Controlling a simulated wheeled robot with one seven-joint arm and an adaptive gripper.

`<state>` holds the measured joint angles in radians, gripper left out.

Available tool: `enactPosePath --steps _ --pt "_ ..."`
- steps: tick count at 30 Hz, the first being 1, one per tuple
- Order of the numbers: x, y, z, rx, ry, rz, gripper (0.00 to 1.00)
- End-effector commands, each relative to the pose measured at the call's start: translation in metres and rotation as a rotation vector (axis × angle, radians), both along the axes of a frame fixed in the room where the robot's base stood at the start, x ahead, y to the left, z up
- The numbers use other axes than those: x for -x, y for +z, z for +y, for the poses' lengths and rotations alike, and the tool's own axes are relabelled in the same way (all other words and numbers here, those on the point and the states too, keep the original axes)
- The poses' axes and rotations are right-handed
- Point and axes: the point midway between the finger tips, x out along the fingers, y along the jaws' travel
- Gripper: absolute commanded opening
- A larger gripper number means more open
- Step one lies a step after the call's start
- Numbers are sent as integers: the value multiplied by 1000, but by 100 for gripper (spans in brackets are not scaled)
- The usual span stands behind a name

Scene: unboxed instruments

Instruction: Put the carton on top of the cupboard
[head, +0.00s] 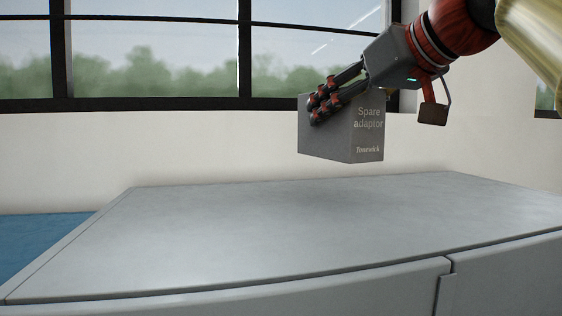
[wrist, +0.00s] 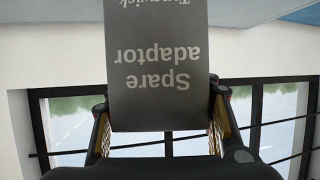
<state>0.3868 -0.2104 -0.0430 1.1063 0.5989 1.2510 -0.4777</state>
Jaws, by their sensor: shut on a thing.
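The carton (head: 341,138) is a grey box marked "Spare adaptor" and "Tonewick". In the head view my gripper (head: 320,103) is shut on it and holds it in the air above the cupboard's top. A gap shows between the carton's underside and the surface. The cupboard (head: 270,232) is light grey, with a wide, flat top that fills the lower part of the head view. In the wrist view the carton (wrist: 158,70) appears upside down between the two fingers of my gripper (wrist: 158,110). The carton's far side is hidden.
The cupboard's top is bare, with free room on all sides below the carton. A white wall (head: 200,150) and a dark-framed window (head: 155,104) stand behind it. A blue surface (head: 40,245) lies lower at the left.

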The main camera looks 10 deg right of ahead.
Motion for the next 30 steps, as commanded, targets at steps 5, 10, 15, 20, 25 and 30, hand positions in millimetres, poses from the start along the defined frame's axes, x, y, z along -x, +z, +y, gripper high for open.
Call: enactPosePath --steps 5,10,15,20,25,30 --pt "-29 -23 14 -1 4 1 17" --pt "-48 -48 22 -1 2 0 17" --pt "-56 -58 24 0 -1 -2 17" --pt "-64 -73 28 0 0 -1 17" --pt "-63 -93 27 -1 0 -2 17" --pt "-64 -98 27 0 -1 -3 17"
